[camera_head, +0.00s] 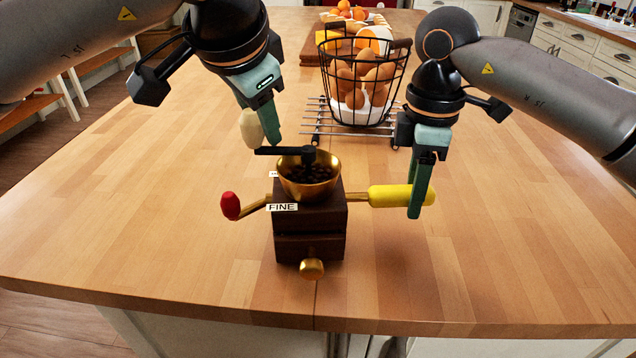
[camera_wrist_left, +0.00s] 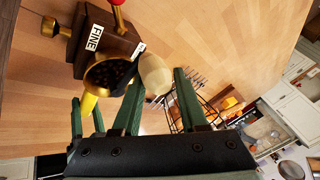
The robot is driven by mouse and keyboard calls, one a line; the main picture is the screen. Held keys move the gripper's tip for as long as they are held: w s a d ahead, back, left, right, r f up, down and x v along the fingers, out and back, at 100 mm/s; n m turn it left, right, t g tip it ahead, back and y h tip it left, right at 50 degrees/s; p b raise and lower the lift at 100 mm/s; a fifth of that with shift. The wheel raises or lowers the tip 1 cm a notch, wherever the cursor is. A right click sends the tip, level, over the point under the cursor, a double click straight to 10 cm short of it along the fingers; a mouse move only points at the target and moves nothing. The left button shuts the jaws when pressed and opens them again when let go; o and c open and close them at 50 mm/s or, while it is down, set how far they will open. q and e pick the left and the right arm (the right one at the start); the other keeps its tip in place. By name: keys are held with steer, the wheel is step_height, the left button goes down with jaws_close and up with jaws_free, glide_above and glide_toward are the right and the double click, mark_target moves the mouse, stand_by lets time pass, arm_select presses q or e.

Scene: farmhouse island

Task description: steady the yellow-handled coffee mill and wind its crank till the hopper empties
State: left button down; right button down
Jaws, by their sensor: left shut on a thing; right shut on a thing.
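The coffee mill has a dark wooden body (camera_head: 310,228), a brass hopper (camera_head: 330,184) holding dark beans, and a yellow handle (camera_head: 388,196) on its right. It stands upright on the wooden island. A black crank arm (camera_head: 272,151) reaches left from above the hopper to a cream knob (camera_head: 251,128). My left gripper (camera_head: 268,128) is shut on this knob; the left wrist view shows the knob (camera_wrist_left: 155,73) between its fingers. My right gripper (camera_head: 421,192) is shut on the yellow handle near its outer end.
A black wire basket of eggs (camera_head: 362,85) stands on a metal rack (camera_head: 318,119) behind the mill. A red-knobbed lever (camera_head: 231,206) sticks out left beside a FINE label. A brass knob (camera_head: 312,269) faces the near edge. The island is clear on both sides.

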arm_select(q)
steer(key=shift+s+d+f, duration=0.2)
steer(key=shift+d+f, duration=0.15)
steer(key=shift+d, duration=0.1)
steer(key=shift+w, duration=0.15)
steer(key=c, duration=1.5)
jaws_free()
steer(key=shift+a, duration=0.15)
steer(key=o, duration=0.8)
steer(key=shift+r, duration=0.15)
steer(key=shift+r, duration=0.1)
steer(key=shift+r, duration=3.45)
